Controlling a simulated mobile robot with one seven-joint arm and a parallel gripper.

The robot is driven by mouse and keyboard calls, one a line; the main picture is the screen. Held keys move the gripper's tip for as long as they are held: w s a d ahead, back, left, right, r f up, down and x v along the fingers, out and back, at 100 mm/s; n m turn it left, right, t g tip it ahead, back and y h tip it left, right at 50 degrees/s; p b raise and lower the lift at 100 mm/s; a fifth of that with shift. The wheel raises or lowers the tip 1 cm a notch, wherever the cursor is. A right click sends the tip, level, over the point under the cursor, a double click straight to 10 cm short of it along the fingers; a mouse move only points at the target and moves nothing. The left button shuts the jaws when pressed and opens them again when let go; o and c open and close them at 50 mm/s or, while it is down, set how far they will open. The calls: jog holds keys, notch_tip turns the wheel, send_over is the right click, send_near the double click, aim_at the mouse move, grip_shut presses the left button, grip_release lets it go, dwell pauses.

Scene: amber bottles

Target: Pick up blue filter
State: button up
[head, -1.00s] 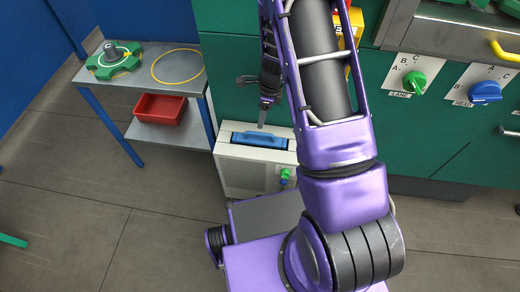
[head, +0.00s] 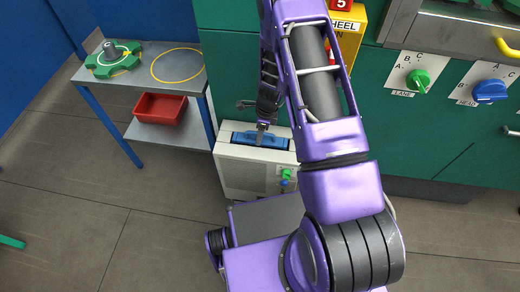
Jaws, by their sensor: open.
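The blue filter (head: 256,139) lies in the slot on top of a pale grey box-shaped unit (head: 236,176) on the floor against the green cabinet. My gripper (head: 262,129) points down at the filter from above, near its middle. Only a narrow side of the fingers shows, so the gap between them is hidden. The gripper is open. I cannot tell whether a finger touches the filter. My purple arm covers the area right of the unit.
A grey side table (head: 150,66) at left bears a green part (head: 112,64) with a dark knob, and a red bin (head: 161,108) sits on its lower shelf. Green and blue knobs (head: 285,178) stick out of the unit's front.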

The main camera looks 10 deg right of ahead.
grip_shut()
jog(key=shift+r, duration=0.1)
dwell(1.2)
